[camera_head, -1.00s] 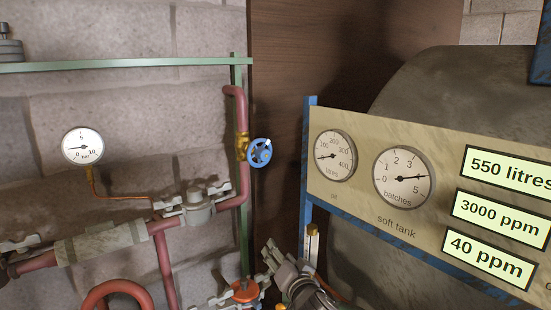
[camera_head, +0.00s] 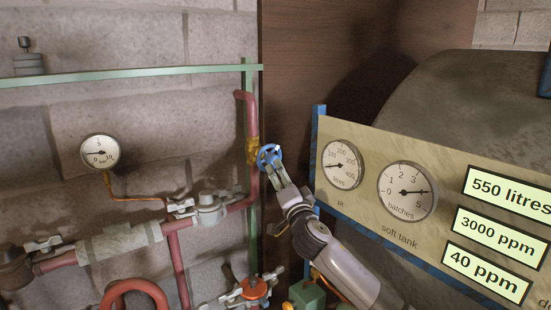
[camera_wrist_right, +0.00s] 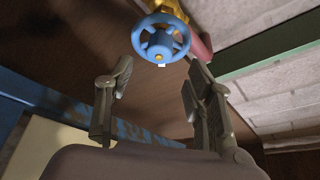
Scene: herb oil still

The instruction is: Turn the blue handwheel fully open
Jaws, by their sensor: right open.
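The blue handwheel (camera_head: 268,156) sits on a brass valve (camera_head: 252,151) on the red vertical pipe in the head view. In the right wrist view the blue handwheel (camera_wrist_right: 161,38) shows whole, with spokes and a hub, ahead of the fingertips. My right gripper (camera_head: 278,173) is just below and in front of the wheel in the head view. The wheel appears slightly beyond the fingertips; contact cannot be told. My left gripper is not in view.
A pressure gauge (camera_head: 100,151) and red pipework (camera_head: 178,270) are left of the wheel. An orange handwheel (camera_head: 254,288) is lower down. A green rail (camera_head: 130,76) runs along the wall. The gauge panel (camera_head: 372,218) stands close on the right of my arm.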

